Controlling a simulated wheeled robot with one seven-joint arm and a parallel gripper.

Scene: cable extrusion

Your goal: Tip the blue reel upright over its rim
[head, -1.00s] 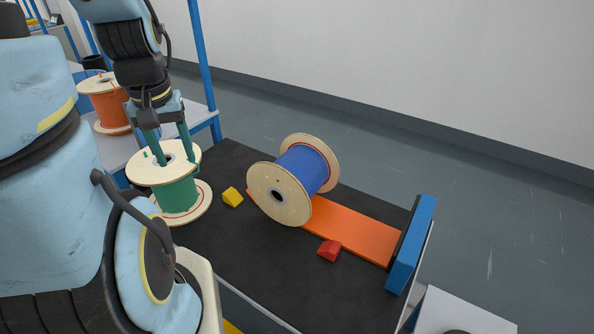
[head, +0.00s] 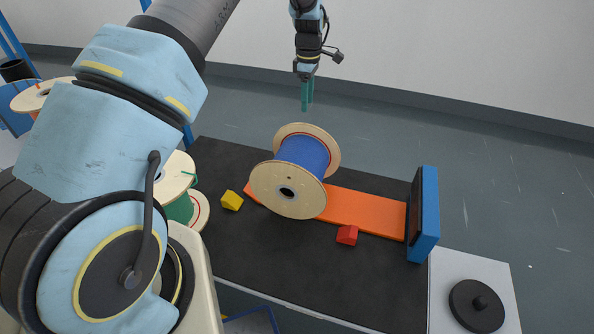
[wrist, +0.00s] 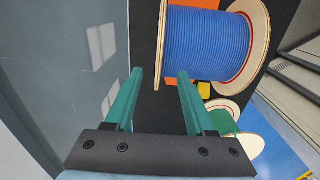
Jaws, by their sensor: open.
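The blue reel (head: 303,158) has pale wooden flanges and lies on its side, its flanges standing on edge, on the orange strip (head: 365,211) on the black tabletop. It also shows in the wrist view (wrist: 208,42). My gripper (head: 307,108) hangs above and beyond the reel with its green fingers pointing down. The reel is beyond the fingertips, mostly to the right. I cannot tell from the head view how far apart they are.
A yellow block (head: 231,200) and a red block (head: 347,235) flank the strip. A blue upright board (head: 426,215) closes its right end. The black tabletop's front (head: 320,282) is clear.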

